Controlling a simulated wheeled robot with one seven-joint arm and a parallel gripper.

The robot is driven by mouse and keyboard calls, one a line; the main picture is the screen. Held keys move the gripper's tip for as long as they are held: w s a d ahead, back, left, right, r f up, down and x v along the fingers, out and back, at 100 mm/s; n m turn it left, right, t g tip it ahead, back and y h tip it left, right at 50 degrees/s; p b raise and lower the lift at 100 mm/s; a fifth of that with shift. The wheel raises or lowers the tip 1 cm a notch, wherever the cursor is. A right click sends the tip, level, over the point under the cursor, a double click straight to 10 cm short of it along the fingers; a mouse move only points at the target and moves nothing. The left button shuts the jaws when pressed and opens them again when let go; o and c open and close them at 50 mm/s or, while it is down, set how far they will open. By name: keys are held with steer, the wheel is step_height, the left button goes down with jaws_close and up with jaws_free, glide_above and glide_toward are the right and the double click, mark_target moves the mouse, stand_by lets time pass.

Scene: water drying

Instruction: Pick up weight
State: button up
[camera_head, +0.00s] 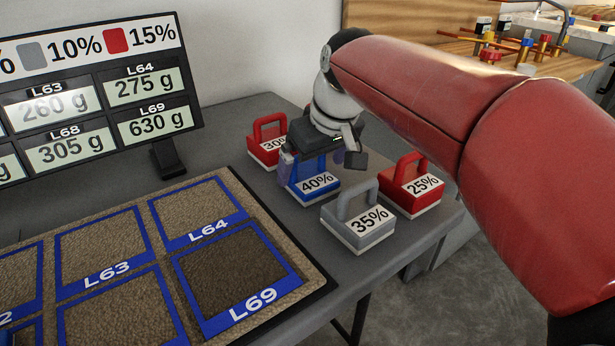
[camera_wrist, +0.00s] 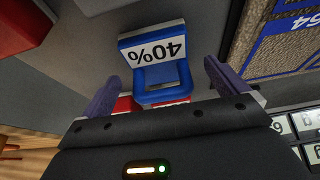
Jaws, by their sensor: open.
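Several handled weights stand on the grey table. A blue weight (camera_head: 318,189) marked 40% is under my gripper (camera_head: 318,166). A grey weight (camera_head: 358,232) marked 35% stands in front of it, a red weight (camera_head: 411,193) marked 25% to its right, and another red weight (camera_head: 266,151) marked 30% behind it. In the wrist view, the blue weight (camera_wrist: 150,50) lies between and beyond the two open fingers of my gripper (camera_wrist: 165,88), with its handle toward me. I see no finger clearly touching the handle. In the head view my gripper hides part of that handle.
A framed soil tray (camera_head: 280,229) with blue-bordered squares marked L63, L64 and L69 lies to the left. A display board (camera_head: 95,95) showing gram readings stands behind it. A wooden bench (camera_head: 540,62) with fittings is at the back right.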

mark_target(309, 176)
steer(key=shift+x, duration=1.6)
steer(key=shift+c, duration=0.2)
steer(key=c, duration=1.2)
